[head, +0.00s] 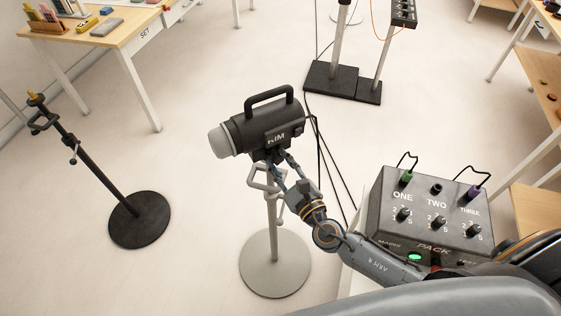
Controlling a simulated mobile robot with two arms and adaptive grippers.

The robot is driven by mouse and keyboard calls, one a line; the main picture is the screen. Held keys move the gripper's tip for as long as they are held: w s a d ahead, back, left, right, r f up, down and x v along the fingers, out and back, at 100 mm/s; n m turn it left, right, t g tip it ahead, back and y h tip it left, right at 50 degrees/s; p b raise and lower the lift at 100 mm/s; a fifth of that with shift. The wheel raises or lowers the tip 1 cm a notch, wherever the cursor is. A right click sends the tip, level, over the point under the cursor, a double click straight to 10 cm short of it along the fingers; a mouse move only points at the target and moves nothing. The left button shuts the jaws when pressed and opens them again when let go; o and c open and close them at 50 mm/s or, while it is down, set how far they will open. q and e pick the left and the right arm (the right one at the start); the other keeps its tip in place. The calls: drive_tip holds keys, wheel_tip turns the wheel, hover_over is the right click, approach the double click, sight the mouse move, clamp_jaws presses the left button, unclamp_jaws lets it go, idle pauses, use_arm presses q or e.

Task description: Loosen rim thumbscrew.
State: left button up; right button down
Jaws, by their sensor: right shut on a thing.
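The rim lamp (262,122) is a dark cylinder with a pale grey front, a top handle and white letters on its side. It sits on a grey stand (276,225) with a round base, and its front points left. My right gripper (279,163) reaches up from the lower right to just under the lamp, at the top of the stand. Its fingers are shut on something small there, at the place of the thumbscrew. The fingers hide the thumbscrew itself. My left gripper is not in view.
A power pack (425,215) with knobs and plugged cables stands at the right, beside my right arm. A black stand (130,200) is at the left. A table (125,28) with small items is at the upper left. Cables run along the floor behind the lamp.

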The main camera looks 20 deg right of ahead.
drive_tip(key=c, duration=1)
unclamp_jaws()
drive_tip(key=shift+s, duration=0.15)
drive_tip(key=s+d, duration=0.2)
drive_tip(key=s, duration=0.9)
drive_tip(key=shift+s+d, duration=0.2)
drive_tip(key=shift+f, duration=0.1)
